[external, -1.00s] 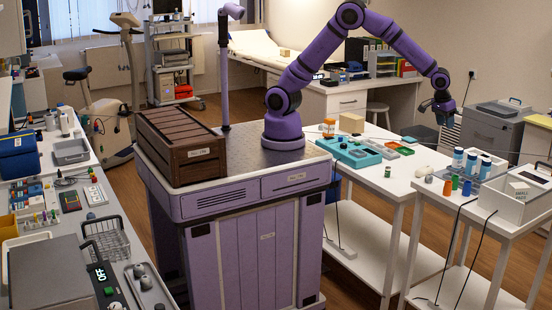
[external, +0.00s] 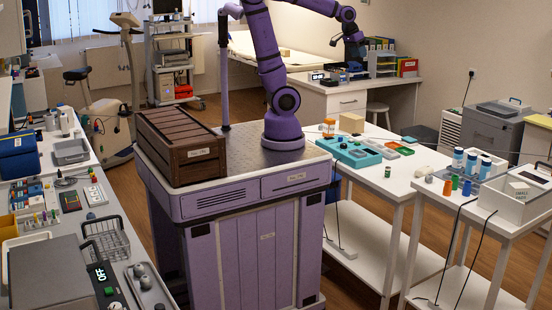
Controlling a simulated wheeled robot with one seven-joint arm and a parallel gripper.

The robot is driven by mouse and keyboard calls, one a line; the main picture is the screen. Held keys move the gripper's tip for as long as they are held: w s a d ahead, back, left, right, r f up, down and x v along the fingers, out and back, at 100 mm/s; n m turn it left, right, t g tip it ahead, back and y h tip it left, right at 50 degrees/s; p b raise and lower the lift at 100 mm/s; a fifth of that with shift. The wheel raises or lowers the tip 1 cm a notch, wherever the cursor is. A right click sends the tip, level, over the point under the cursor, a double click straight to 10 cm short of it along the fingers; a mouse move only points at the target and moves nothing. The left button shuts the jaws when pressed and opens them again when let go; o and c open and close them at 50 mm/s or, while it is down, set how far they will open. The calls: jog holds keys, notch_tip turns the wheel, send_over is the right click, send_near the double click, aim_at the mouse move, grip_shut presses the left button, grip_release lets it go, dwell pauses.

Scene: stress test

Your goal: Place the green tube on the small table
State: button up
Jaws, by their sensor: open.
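A small green tube (external: 455,182) stands upright on the white table (external: 440,207) at the right, between an orange tube (external: 447,187) and a blue tube (external: 466,188). My gripper (external: 360,56) is open and looks empty. It is high up at the top of the picture, in front of the back desk and far from the green tube. Its fingers are small and dark, and hard to make out. I cannot tell which of the white tables is the small table.
Blue-capped bottles (external: 471,163) and a white small-parts bin (external: 518,194) stand beside the tubes. Left of them, another white table (external: 384,172) holds a teal tray (external: 350,151) and an orange-capped jar (external: 329,127). A wooden crate (external: 180,146) sits on my base.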

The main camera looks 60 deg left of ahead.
jog(key=s+a+f, duration=0.1)
jog(key=s+a, duration=0.3)
jog(key=s, duration=0.2)
jog(key=s+a+f+t+y, duration=0.1)
jog(key=s+a, duration=0.2)
jog(key=s, duration=0.4)
jog(key=shift+s+a, duration=0.15)
jog(key=shift+a, duration=0.25)
